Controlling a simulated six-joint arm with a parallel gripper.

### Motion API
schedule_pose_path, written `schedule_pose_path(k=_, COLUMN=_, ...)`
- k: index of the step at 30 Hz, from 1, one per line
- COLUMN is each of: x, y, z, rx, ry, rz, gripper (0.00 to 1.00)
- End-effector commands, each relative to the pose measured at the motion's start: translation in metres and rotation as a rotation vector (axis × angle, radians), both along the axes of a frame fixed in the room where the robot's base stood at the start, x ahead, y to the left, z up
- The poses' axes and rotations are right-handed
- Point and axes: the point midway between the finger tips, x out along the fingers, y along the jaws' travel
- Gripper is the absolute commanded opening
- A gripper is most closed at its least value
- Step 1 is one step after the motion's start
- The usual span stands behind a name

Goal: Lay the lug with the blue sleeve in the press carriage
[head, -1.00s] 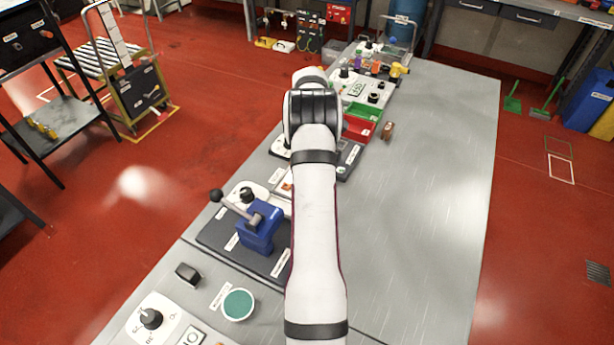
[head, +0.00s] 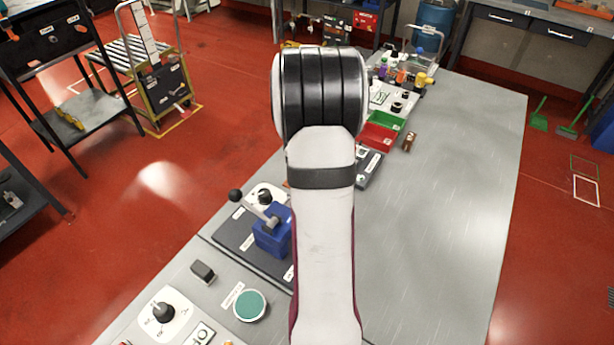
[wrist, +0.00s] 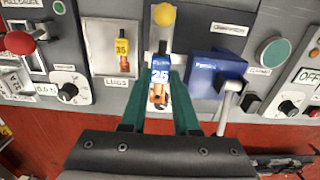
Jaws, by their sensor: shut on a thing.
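The lug with the blue sleeve (wrist: 160,76), marked 25, shows in the wrist view with copper at its lower end. My gripper (wrist: 158,88) is shut on it, one dark green finger on each side. Beyond the lug is a dark upright part with a yellow ball (wrist: 164,15) on top; I cannot tell whether this is the press carriage. The blue press (wrist: 218,73) with a grey lever is just to the right. It also shows in the head view (head: 271,238). My gripper and the lug are hidden behind my arm in the head view.
A lug with a yellow sleeve (wrist: 122,46), marked 35, lies in the LUGS tray (wrist: 98,50) left of my gripper. Green buttons, knobs and a red-knobbed device (wrist: 20,43) stand nearby. A red bin (head: 378,137) is farther along the bench. The bench's right side is clear.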

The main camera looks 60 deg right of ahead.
Motion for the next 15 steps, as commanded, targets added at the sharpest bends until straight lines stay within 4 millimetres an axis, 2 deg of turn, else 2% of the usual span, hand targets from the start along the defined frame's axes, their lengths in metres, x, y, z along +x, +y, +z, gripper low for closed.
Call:
schedule_pose_path(k=5, x=0.000, y=0.000, z=-0.015, rx=0.003, ry=0.002, rz=-0.001, gripper=0.00)
schedule_pose_path(k=15, x=0.000, y=0.000, z=-0.062, rx=0.003, ry=0.002, rz=0.000, gripper=0.00)
